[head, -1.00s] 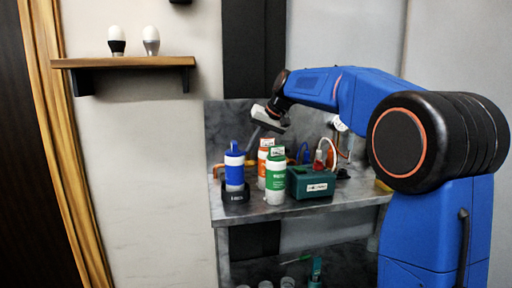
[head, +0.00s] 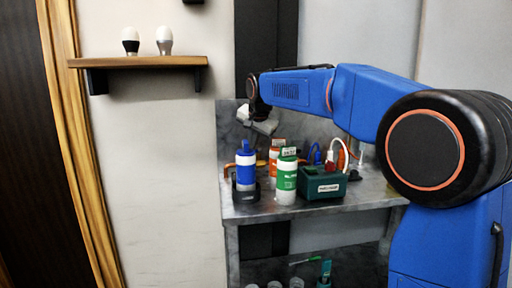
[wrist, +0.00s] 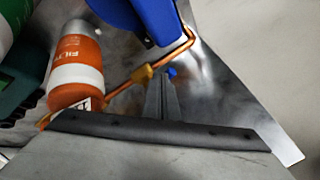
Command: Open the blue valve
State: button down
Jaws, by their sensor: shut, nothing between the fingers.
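The blue valve (wrist: 170,72) shows in the wrist view as a small blue handle beside a brass fitting on a copper pipe (wrist: 118,88). My gripper (wrist: 165,78) is shut and empty, its grey fingers pointing at the blue handle. The tips overlap the handle's near side in the picture; I cannot tell whether they touch it. In the head view my gripper is above and behind the blue-and-white bottle (head: 246,168). The valve cannot be made out there; only a bit of the copper pipe (head: 229,170) shows at the left.
An orange bottle (wrist: 76,68) stands close to the pipe, left of my fingers. The blue bottle (wrist: 150,18) is beyond them. A green-and-white bottle (head: 287,180) and a green box with cables (head: 322,186) stand on the grey bench (head: 350,206). A wooden wall shelf (head: 140,62) holds two bulbs.

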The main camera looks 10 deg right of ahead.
jog(key=shift+w+a+m+h, duration=0.8)
jog(key=shift+w+a+m, duration=0.35)
jog(key=shift+m, duration=0.35)
jog(key=shift+w, duration=0.1)
jog(key=v, duration=1.7)
jog(key=shift+r, duration=0.25)
jog(key=shift+a, duration=0.1)
